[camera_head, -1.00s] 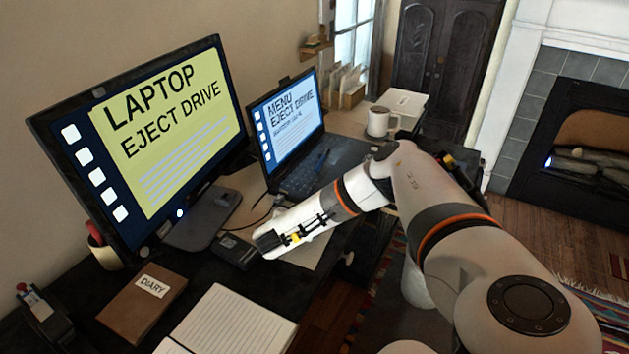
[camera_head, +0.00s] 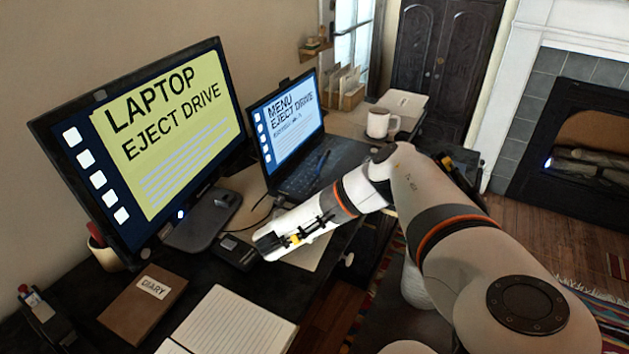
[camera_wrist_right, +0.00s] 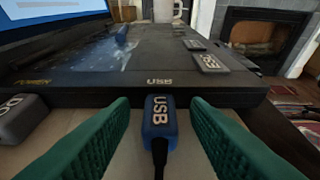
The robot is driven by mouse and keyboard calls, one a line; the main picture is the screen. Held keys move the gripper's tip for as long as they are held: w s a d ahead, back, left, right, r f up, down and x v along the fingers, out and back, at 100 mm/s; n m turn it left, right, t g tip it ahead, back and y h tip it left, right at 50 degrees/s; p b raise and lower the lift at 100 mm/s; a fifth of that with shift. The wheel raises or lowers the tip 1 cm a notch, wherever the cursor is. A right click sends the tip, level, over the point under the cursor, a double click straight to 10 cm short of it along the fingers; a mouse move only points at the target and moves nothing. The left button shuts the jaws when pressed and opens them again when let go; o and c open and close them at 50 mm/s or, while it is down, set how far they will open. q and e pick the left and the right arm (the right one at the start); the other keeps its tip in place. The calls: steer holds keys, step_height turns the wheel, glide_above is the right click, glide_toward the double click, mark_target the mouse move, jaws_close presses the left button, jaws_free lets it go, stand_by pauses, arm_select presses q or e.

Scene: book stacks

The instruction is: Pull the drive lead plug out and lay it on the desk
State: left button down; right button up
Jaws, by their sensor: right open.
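The blue plug (camera_wrist_right: 160,124), marked USB, sits at the laptop's side edge under a printed USB label in the right wrist view. Its dark lead runs down toward the camera. My right gripper (camera_wrist_right: 160,122) is open, with one green finger on each side of the plug and a visible gap on both sides. In the head view my right arm reaches over the desk beside the laptop (camera_head: 297,178); its fingertips and the plug cannot be made out there. My left gripper is out of view.
A grey plug (camera_wrist_right: 18,119) is left of the gripper under the POWER label. A black box (camera_head: 236,251), a monitor (camera_head: 150,140), a diary (camera_head: 143,305) and an open notebook (camera_head: 235,322) occupy the desk. A mug (camera_head: 379,124) stands behind the laptop.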

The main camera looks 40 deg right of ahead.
steer(key=shift+p, duration=0.3)
jaws_close()
stand_by(0.4)
steer(key=shift+a, duration=0.1)
steer(key=shift+s+a+p, duration=0.3)
steer(key=shift+a+p, duration=0.1)
steer(key=shift+a, duration=0.5)
steer(key=shift+s+a+p, duration=0.35)
steer(key=shift+a+p, duration=0.05)
steer(key=shift+a, duration=0.55)
steer(key=shift+s+a+p, duration=0.3)
steer(key=shift+a+p, duration=0.1)
steer(key=shift+a, duration=0.5)
